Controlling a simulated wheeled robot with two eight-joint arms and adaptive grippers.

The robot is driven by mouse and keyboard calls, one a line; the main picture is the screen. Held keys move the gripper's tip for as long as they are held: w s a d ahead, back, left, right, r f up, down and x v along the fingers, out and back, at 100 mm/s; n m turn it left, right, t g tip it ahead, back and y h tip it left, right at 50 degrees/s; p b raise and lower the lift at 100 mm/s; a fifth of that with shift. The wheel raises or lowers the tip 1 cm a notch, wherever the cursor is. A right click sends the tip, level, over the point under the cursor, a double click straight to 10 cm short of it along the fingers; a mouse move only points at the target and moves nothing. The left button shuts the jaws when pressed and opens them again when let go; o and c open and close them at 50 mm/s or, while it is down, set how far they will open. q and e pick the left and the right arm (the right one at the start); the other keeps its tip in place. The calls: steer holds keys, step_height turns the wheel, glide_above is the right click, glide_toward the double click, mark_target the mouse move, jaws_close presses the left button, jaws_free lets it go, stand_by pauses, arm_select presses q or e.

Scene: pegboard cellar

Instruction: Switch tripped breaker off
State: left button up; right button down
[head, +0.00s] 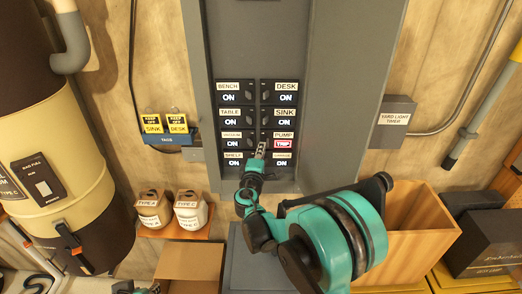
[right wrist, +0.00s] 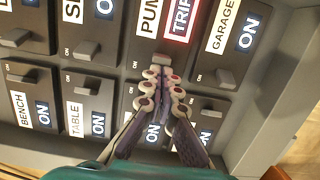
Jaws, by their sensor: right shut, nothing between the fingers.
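The grey breaker panel (head: 340,100) is on the wall with two columns of labelled breakers. The PUMP breaker in the right column shows a red TRIP window (head: 283,143); it also shows in the right wrist view (right wrist: 182,20). The other readable windows show ON. My right gripper (head: 261,149) is shut and empty in front of the PUMP row. In the right wrist view its fingertips (right wrist: 164,78) are just at the PUMP lever (right wrist: 156,60); I cannot tell whether they touch it.
Yellow KEEP OFF tags (head: 165,124) stand in a blue tray left of the panel. A yard light timer box (head: 394,122) is to the right. An open wooden box (head: 415,225) stands behind my right arm.

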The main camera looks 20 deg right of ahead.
steer(key=shift+s+d+n+t+y+b, duration=0.15)
steer(key=shift+d+n+t+y+b, duration=0.1)
steer(key=shift+n+y, duration=0.25)
steer(key=shift+s+d+n+t+y+b, duration=0.15)
steer(key=shift+n+y+b, duration=0.15)
steer(key=shift+y, duration=0.4)
steer(key=shift+d+y, duration=0.15)
steer(key=shift+y, duration=0.15)
steer(key=shift+s+d+b, duration=0.15)
steer(key=shift+d+b, duration=0.1)
steer(key=shift+b, duration=0.2)
